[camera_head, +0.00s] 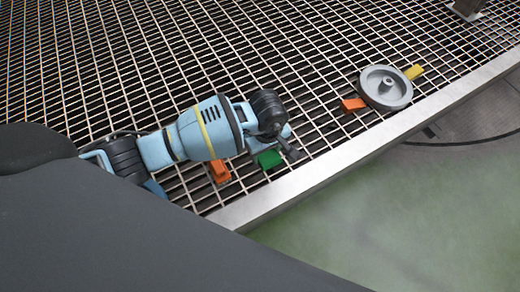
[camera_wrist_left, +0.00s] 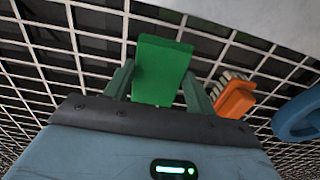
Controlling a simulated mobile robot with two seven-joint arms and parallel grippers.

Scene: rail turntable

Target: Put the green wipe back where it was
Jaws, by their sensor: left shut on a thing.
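The green wipe (camera_head: 268,159) is a small flat green block. It is at the grating's near edge in the head view. My left gripper (camera_head: 281,150) is shut on it. In the left wrist view, the green wipe (camera_wrist_left: 162,62) stands between the two fingers of the left gripper (camera_wrist_left: 158,82), which hold its sides. The grating shows behind it. I cannot tell whether the wipe touches the grating. My right gripper is not in view.
An orange object (camera_head: 220,172) lies left of the wipe; an orange brush (camera_wrist_left: 235,98) shows in the wrist view. Farther right are another orange piece (camera_head: 353,104), a grey wheel (camera_head: 386,88) and a yellow piece (camera_head: 414,72). A metal edge (camera_head: 330,163) borders the grating (camera_head: 190,60).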

